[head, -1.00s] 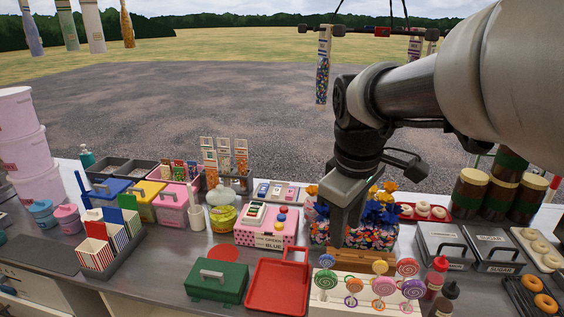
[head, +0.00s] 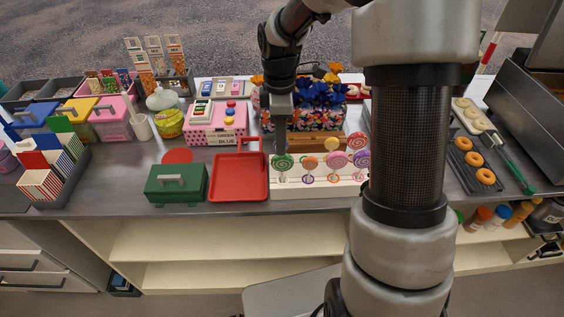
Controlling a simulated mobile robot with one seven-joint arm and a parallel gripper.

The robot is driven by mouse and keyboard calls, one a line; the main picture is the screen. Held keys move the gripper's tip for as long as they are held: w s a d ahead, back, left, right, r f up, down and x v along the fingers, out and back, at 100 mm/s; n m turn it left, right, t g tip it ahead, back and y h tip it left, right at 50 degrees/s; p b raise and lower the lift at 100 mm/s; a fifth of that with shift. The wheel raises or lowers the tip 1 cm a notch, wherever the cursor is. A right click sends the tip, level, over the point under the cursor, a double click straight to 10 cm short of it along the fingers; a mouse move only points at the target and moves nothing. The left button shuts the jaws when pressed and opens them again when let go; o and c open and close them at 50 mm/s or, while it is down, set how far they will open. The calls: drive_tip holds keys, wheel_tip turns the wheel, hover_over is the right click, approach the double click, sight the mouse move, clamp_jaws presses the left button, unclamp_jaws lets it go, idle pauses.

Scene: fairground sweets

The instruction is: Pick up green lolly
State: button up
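The green lolly (head: 283,163) is a round swirl on a stick, at the left end of a white stand (head: 318,187) in the head view. My gripper (head: 282,146) points down just above and behind the green lolly's head in the picture. Its lower end overlaps the top of the lolly, and I cannot tell whether they touch. The gripper is seen edge-on, so the gap between its fingers does not show.
Orange and pink lollies (head: 336,160) and a purple one (head: 361,162) stand close by on the right. A red tray (head: 240,180) lies left of the stand, then a green box (head: 177,185). A flower-patterned box (head: 318,118) stands behind.

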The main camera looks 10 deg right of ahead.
drive_tip(key=shift+s+f, duration=0.2)
drive_tip(key=shift+f, duration=3.3)
clamp_jaws()
